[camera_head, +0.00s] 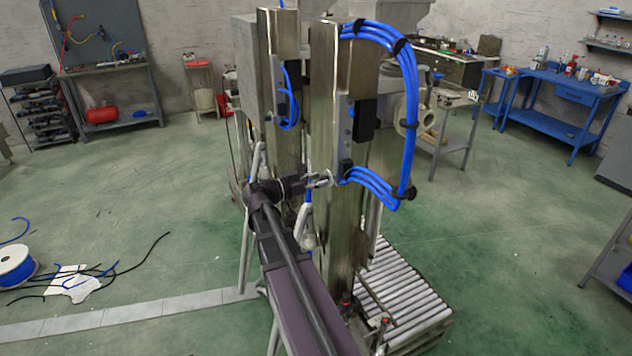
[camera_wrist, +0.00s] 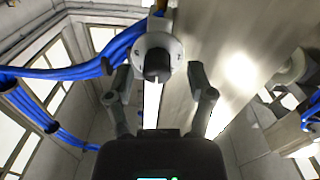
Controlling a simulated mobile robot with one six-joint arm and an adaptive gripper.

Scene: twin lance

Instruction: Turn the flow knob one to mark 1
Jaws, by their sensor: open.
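In the wrist view, a round pale dial with a dark knob (camera_wrist: 158,64) at its centre faces me, near the top middle. It looks like the flow knob, but I cannot read any marks on it. My gripper (camera_wrist: 160,78) is open, one finger to each side of the knob in the picture. No contact shows, and I cannot tell how far the fingertips are from it. In the head view, my gripper (camera_head: 324,180) points right toward the front steel column (camera_head: 328,120). I cannot make out the knob clearly there.
Blue hoses (camera_head: 408,120) loop down the column and end close to my gripper; they also run left of the dial in the wrist view (camera_wrist: 75,72). A roller conveyor (camera_head: 405,290) lies below.

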